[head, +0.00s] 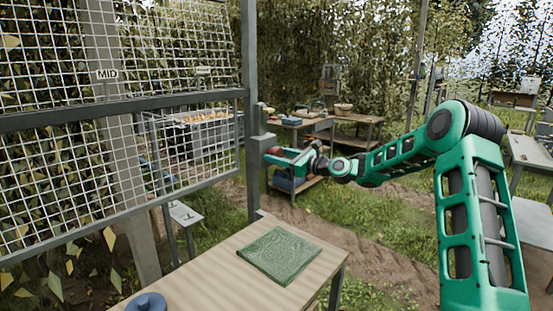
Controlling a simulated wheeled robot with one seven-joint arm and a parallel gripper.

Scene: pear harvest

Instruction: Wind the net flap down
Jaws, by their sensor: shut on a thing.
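The net flap is a white wire mesh in a grey metal frame (130,107) on the left, beside a grey upright post (250,60). A sign reading MID (107,74) is on the mesh, with a smaller sign (203,70) to its right that I cannot read. A grey winder box (262,122) is fixed on the post. My gripper (281,155) is at the right side of the winder, shut on what seems to be its crank handle, with a dark red end (275,151) showing. The fingers hide most of the handle.
A wooden table (225,262) in front holds a folded green cloth (280,255) and a blue round object (146,302). Behind the mesh is a crate (205,135) of yellowish fruit. Workbenches (345,118) stand farther back. Grass and a dirt path lie between.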

